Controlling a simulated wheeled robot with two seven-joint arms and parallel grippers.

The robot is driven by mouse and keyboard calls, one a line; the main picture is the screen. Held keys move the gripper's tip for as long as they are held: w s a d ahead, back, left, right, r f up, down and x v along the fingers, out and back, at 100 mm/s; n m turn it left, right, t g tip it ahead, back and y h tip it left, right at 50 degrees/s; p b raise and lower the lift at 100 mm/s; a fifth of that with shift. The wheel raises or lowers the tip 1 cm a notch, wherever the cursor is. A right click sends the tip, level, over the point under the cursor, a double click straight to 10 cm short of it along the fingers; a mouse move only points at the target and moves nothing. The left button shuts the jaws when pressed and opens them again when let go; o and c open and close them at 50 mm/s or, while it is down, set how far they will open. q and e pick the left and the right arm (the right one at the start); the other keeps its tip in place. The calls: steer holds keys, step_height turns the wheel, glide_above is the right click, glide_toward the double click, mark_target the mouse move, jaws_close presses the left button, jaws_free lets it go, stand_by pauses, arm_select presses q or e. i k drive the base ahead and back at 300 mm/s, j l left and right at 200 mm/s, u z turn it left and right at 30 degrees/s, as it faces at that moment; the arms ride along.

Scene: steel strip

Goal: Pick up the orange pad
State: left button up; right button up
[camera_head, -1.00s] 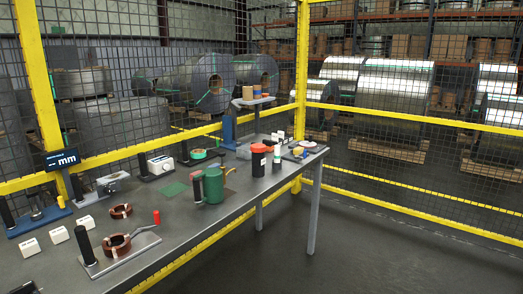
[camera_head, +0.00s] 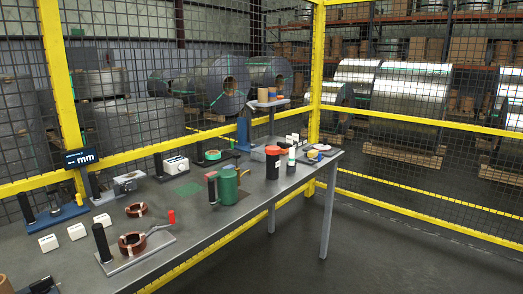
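A small yellow-orange piece (camera_head: 313,154) lies among small flat items at the far right end of the grey table (camera_head: 215,228). It may be the orange pad, but it is too small to tell for sure. Neither of my grippers shows in the head view.
A black canister with an orange-red lid (camera_head: 272,162) and a green mug-like container (camera_head: 228,186) stand mid-table. Copper coils (camera_head: 132,243), white blocks (camera_head: 76,231) and a black-handled tool plate (camera_head: 140,252) are nearer. Yellow-framed mesh fence (camera_head: 62,100) runs behind; floor at right is clear.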

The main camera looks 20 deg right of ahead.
mark_target(284, 149)
steer(key=i+l+u, duration=0.15)
steer(key=l+u, duration=0.25)
steer(key=i+l+u, duration=0.1)
steer(key=l+u, duration=0.6)
steer(key=l, duration=1.15)
steer(key=l+u, duration=0.3)
steer(key=l, duration=1.15)
